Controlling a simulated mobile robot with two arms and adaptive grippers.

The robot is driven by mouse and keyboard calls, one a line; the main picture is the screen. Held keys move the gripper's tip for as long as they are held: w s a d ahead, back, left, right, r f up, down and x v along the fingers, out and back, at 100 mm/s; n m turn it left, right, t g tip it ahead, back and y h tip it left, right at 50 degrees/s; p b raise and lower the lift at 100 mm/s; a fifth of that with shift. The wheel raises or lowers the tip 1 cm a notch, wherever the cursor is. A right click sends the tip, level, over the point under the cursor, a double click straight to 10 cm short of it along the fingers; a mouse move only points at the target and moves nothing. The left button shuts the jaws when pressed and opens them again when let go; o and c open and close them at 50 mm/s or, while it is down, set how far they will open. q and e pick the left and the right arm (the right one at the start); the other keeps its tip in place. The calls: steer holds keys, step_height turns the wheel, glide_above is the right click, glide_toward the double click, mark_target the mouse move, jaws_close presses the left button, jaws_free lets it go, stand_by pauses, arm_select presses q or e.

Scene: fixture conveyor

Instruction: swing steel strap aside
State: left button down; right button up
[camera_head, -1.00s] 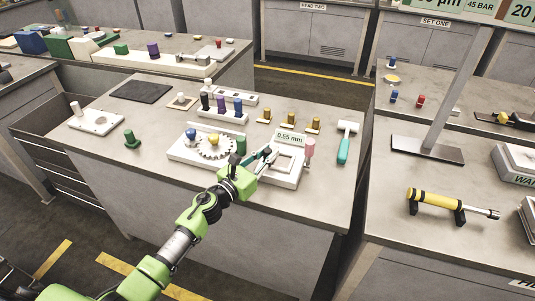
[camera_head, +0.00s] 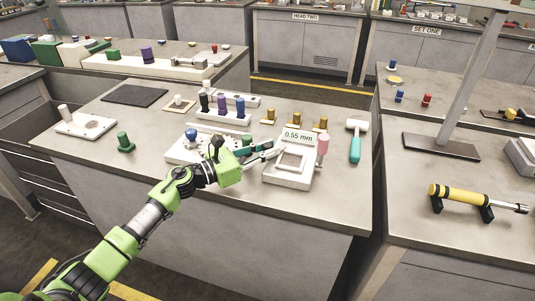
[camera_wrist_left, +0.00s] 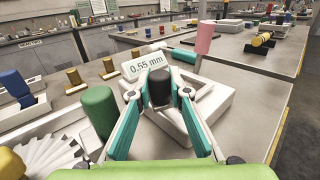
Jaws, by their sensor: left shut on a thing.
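The white square fixture (camera_head: 272,178) with a recessed frame stands near the bench's front edge, with a "0.55 mm" label (camera_head: 299,136) at its back. A pink post (camera_head: 322,144) rises at its right; it also shows in the left wrist view (camera_wrist_left: 205,38). My left gripper (camera_head: 272,149) reaches in from the left over the fixture's left side. In the left wrist view its teal fingers (camera_wrist_left: 158,92) are closed on a dark upright knob (camera_wrist_left: 159,86). I cannot make out the steel strap clearly; the fingers and knob cover that area. My right gripper is out of view.
A white gear fixture with a blue knob (camera_head: 191,133) stands just left, partly behind my arm. A green post (camera_wrist_left: 98,112) is close by the left finger. The bench front is clear.

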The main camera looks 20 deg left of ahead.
arm_select(q)
steer(key=shift+a, duration=0.15)
steer(key=c, duration=1.9)
jaws_free()
steer(key=v, duration=1.2)
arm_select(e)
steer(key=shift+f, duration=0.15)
